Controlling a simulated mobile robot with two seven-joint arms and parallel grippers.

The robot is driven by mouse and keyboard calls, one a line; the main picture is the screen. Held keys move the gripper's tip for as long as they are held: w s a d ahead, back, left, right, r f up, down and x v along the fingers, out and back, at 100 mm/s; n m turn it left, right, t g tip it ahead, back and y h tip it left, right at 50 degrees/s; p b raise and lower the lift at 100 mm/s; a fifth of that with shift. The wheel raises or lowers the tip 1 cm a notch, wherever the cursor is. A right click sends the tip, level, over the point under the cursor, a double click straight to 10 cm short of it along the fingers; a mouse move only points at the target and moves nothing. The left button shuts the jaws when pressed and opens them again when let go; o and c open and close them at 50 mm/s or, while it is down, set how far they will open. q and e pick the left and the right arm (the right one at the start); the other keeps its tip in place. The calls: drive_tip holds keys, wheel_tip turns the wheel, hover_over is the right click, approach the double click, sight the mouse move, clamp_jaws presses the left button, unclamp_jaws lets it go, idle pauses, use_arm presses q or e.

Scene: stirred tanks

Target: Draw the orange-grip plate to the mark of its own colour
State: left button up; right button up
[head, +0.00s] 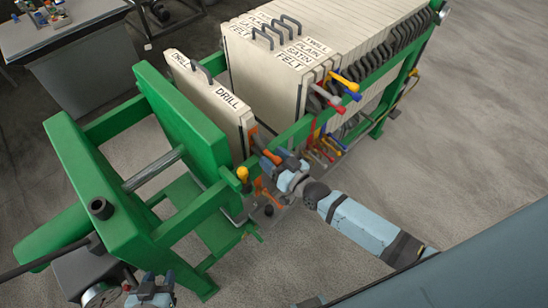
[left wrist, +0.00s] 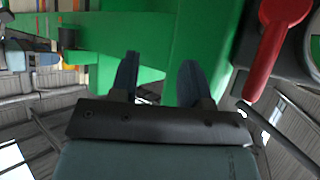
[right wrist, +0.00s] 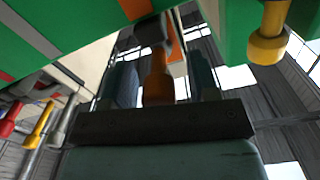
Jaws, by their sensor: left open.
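The plate with the orange grip is the cream plate labelled DRILL (head: 215,98), standing alone between the green press head and the plate stack. Its orange grip (head: 269,156) sticks out at the near rail. My right gripper (head: 285,163) is at this grip; in the right wrist view the orange grip (right wrist: 158,88) lies between the two spread fingers, with gaps at both sides. An orange-red patch (right wrist: 134,8) shows on the green rail there; I cannot tell if it is the mark. My left gripper (head: 150,288) is open and empty at the bottom left, below the green frame.
A stack of cream plates (head: 262,66) with red, yellow and blue grips fills the right of the frame. A yellow-knobbed handle (head: 243,174) stands left of my right gripper. The green press head (head: 180,115) is left of the DRILL plate. A red lever (left wrist: 268,50) is near my left gripper.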

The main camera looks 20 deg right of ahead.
drive_tip(key=b+v, duration=0.2)
drive_tip(key=v, duration=1.2)
drive_tip(key=shift+w, duration=0.1)
drive_tip(key=s+a+f+g+h+p, duration=0.2)
drive_tip(key=s+a+f+g+h, duration=0.1)
drive_tip(key=s, duration=0.4)
drive_tip(key=f+g, duration=0.1)
drive_tip(key=g, duration=0.1)
drive_tip(key=shift+a+n+g+h+p, duration=0.3)
drive_tip(key=shift+n+p, duration=0.05)
drive_tip(key=shift+n, duration=0.05)
drive_tip(key=shift+d+f, duration=0.1)
drive_tip(key=shift+f, duration=0.15)
drive_tip(key=shift+c, duration=1.2)
drive_tip(key=shift+d, duration=0.1)
